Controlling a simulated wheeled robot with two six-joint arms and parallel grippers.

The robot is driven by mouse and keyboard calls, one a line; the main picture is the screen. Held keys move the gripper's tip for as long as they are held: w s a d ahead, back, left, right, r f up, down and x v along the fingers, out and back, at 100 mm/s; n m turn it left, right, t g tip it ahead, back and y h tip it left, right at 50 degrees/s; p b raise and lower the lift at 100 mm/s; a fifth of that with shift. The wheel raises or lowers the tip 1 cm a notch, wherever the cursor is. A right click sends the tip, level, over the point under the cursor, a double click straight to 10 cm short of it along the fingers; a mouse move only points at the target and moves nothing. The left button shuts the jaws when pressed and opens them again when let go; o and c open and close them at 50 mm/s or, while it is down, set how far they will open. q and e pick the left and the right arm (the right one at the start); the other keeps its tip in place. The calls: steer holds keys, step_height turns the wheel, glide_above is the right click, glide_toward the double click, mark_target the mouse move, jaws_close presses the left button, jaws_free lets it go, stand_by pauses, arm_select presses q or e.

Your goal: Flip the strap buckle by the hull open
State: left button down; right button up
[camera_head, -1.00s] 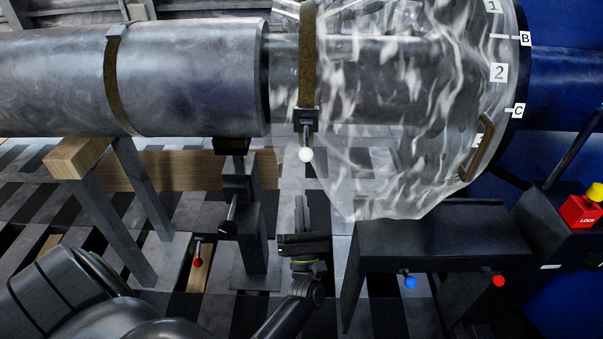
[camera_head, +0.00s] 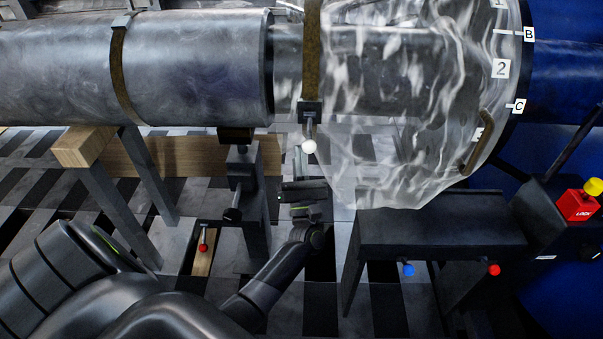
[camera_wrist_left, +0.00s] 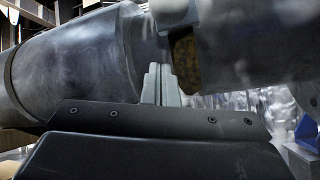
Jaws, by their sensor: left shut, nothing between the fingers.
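In the left wrist view the shut fingers (camera_wrist_left: 160,85) point up beside the strap's brown end (camera_wrist_left: 186,60). My right gripper is not in view.
A second strap (camera_head: 120,75) circles the large grey cylinder (camera_head: 200,65). A black stand with a red-ball lever (camera_head: 203,247) is left of my arm. A dark bench (camera_head: 440,232) with blue and red knobs is at right, beside a red LOCK box (camera_head: 577,206).

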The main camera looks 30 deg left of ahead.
mark_target(309, 133)
arm_select(q)
steer(key=shift+s+d+r+p, duration=0.35)
steer(key=shift+d+r+p, duration=0.1)
steer(key=shift+d+r, duration=0.2)
steer(key=shift+s+d+r+p, duration=0.3)
steer(key=shift+d+r+p, duration=0.15)
steer(key=shift+d+r, duration=0.15)
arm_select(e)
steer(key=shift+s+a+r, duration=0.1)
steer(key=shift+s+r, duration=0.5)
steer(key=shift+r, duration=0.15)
